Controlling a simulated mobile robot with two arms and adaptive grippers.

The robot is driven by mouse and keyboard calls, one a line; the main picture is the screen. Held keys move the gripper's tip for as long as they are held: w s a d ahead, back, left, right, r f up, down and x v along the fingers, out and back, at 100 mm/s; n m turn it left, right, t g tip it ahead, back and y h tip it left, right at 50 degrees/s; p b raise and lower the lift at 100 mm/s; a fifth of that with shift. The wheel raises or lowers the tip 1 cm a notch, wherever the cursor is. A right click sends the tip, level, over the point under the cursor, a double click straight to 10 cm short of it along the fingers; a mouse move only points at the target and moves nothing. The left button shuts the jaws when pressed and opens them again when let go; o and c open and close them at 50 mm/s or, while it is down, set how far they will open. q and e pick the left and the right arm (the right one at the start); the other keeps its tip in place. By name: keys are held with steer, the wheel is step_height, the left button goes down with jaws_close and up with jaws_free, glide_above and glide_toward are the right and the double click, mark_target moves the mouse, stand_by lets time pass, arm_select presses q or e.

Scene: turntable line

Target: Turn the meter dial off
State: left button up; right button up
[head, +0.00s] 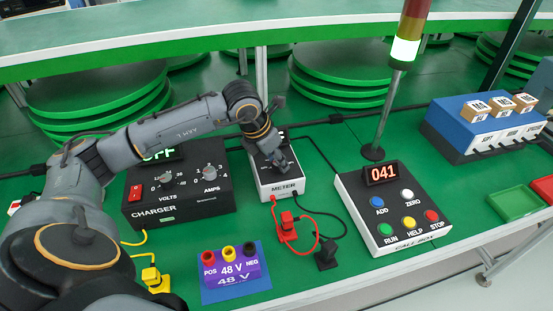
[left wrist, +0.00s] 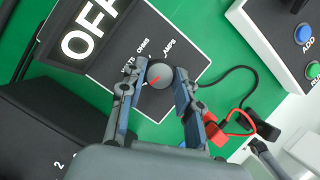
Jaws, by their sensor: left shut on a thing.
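The meter (head: 283,188) is a small white box with a dark top, standing at the middle of the green bench. The meter's display (left wrist: 92,28) reads OFF in white. My left gripper (head: 282,167) is above the meter, and in the left wrist view (left wrist: 163,92) its two fingers are shut on the dial. My right gripper is not in view.
The charger (head: 205,211) stands left of the meter, a call box (head: 350,205) with display 041 right of it. Red (head: 287,228) and black (head: 326,254) plugs with cables lie in front. A purple 48 V block (head: 231,270) sits front left. A lamp pole (head: 388,110) rises behind.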

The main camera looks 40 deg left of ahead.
arm_select(q)
steer(key=o, duration=1.1)
steer(key=shift+o, duration=0.2)
steer(key=shift+r, duration=0.1)
steer(key=v, duration=1.2)
steer(key=shift+a, duration=0.1)
